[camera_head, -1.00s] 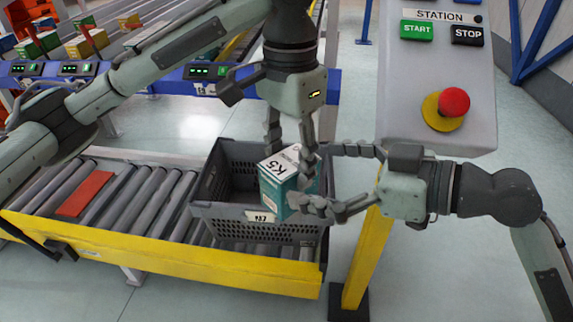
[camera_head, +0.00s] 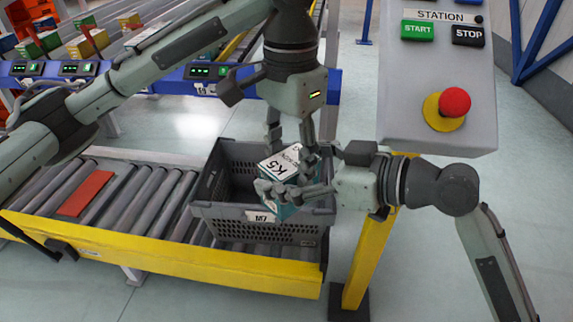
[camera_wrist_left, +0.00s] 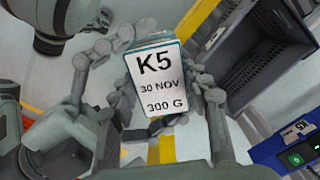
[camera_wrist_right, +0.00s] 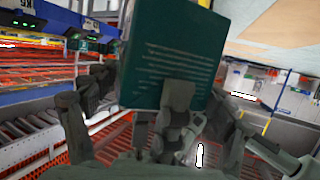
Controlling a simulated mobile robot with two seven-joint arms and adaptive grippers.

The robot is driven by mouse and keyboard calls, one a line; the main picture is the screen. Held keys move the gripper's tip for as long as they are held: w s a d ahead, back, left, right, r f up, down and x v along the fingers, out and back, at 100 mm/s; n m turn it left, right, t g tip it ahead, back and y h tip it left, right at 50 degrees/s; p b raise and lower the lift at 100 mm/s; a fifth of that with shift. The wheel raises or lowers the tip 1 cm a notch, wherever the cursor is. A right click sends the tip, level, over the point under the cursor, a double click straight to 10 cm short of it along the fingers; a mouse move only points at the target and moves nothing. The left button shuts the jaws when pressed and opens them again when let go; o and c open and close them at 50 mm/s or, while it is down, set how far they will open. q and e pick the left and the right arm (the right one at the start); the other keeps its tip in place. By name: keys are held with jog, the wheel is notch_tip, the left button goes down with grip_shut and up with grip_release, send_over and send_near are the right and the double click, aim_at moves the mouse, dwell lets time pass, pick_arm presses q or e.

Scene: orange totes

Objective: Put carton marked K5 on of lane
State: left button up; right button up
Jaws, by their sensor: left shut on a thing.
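The carton marked K5 (camera_head: 278,166) is a teal box with a white printed face. It is held tilted over the right part of a grey tote in the head view. My left gripper (camera_head: 289,145) is shut on it from above, and the left wrist view shows the carton's K5 face (camera_wrist_left: 156,82) between the fingers. My right gripper (camera_head: 290,185) reaches in from the right, its fingers overlapping the carton's front. In the right wrist view the carton's teal side (camera_wrist_right: 175,50) is very close, with the fingers spread about it; contact is unclear.
The grey tote (camera_head: 225,212), labelled M7, stands on a yellow-framed roller conveyor (camera_head: 150,252). A red plate (camera_head: 86,193) lies on the rollers at left. A station panel (camera_head: 435,110) on a yellow post is at right. Lanes with coloured boxes (camera_head: 80,47) lie behind a blue rail.

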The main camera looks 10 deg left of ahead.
jog(key=c, duration=0.5)
pick_arm(q)
jog(key=o, duration=1.4)
pick_arm(e)
jog(key=shift+c, duration=0.3)
pick_arm(q)
jog(key=shift+o, duration=0.2)
